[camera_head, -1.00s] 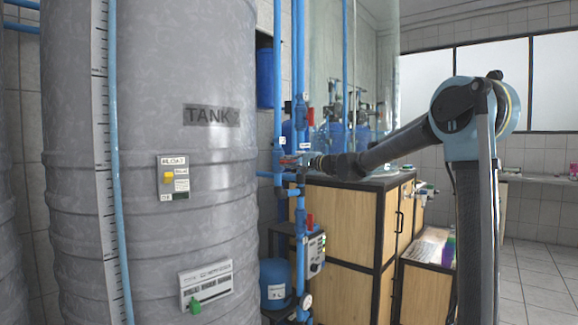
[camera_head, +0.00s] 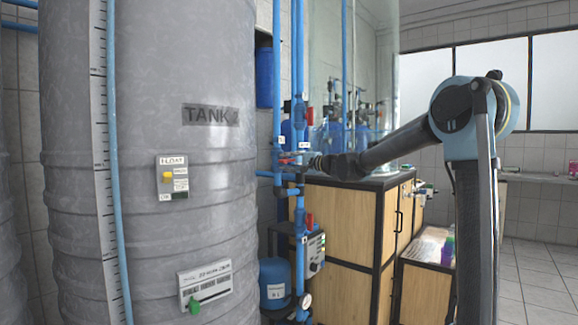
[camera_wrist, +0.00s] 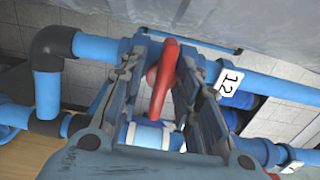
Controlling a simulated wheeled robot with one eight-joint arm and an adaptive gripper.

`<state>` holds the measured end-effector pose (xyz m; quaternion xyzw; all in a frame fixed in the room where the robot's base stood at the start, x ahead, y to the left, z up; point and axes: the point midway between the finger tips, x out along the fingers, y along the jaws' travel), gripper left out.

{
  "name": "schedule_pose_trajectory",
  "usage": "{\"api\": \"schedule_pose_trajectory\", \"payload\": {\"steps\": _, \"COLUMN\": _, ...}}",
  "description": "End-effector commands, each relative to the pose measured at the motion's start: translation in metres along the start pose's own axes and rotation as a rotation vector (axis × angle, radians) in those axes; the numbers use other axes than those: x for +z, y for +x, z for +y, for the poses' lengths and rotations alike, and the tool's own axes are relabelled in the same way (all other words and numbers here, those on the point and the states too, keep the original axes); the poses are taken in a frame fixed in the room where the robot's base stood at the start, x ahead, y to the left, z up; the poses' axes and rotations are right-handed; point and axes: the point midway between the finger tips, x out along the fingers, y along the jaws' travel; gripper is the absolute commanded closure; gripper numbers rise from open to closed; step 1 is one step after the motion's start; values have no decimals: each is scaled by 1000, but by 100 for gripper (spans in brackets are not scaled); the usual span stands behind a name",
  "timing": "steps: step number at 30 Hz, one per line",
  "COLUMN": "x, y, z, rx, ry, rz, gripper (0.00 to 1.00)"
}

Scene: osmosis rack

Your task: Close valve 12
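Valve 12 has a red handle (camera_wrist: 163,85), which stands between my fingers in the wrist view. A white tag reading 12 (camera_wrist: 229,78) hangs on the blue pipe just right of it. My gripper (camera_wrist: 162,65) is open around the handle, with one finger on each side and some gap visible. I cannot tell whether either finger touches the handle. In the head view my gripper (camera_head: 291,161) is at the blue vertical pipes, and the valve there is small and mostly hidden by it.
A large grey tank (camera_head: 150,120) stands left of the pipes (camera_head: 299,80). Another red valve handle (camera_head: 310,221) is lower on the pipes, near a control box (camera_head: 316,252). A wooden cabinet (camera_head: 340,230) is to the right. Blue pipes surround my gripper closely.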

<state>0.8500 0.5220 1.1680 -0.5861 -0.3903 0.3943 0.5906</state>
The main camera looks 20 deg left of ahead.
Motion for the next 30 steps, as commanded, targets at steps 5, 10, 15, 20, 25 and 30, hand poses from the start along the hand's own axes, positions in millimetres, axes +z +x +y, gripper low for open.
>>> {"api": "schedule_pose_trajectory", "payload": {"steps": 5, "x": 0, "y": -8, "z": 0, "rx": 0, "ry": 0, "rz": 0, "gripper": 69}}
{"api": "schedule_pose_trajectory", "payload": {"steps": 10, "x": 0, "y": -33, "z": 0, "rx": 0, "ry": 0, "rz": 1, "gripper": 69}}
{"api": "schedule_pose_trajectory", "payload": {"steps": 15, "x": -1, "y": -67, "z": 1, "rx": 0, "ry": 1, "rz": 2, "gripper": 69}}
{"api": "schedule_pose_trajectory", "payload": {"steps": 20, "x": -2, "y": -94, "z": 1, "rx": 1, "ry": 1, "rz": 3, "gripper": 69}}
{"api": "schedule_pose_trajectory", "payload": {"steps": 25, "x": -2, "y": -113, "z": 1, "rx": 1, "ry": 1, "rz": 1, "gripper": 69}}
{"api": "schedule_pose_trajectory", "payload": {"steps": 30, "x": -1, "y": -119, "z": 2, "rx": 1, "ry": 1, "rz": 0, "gripper": 69}}
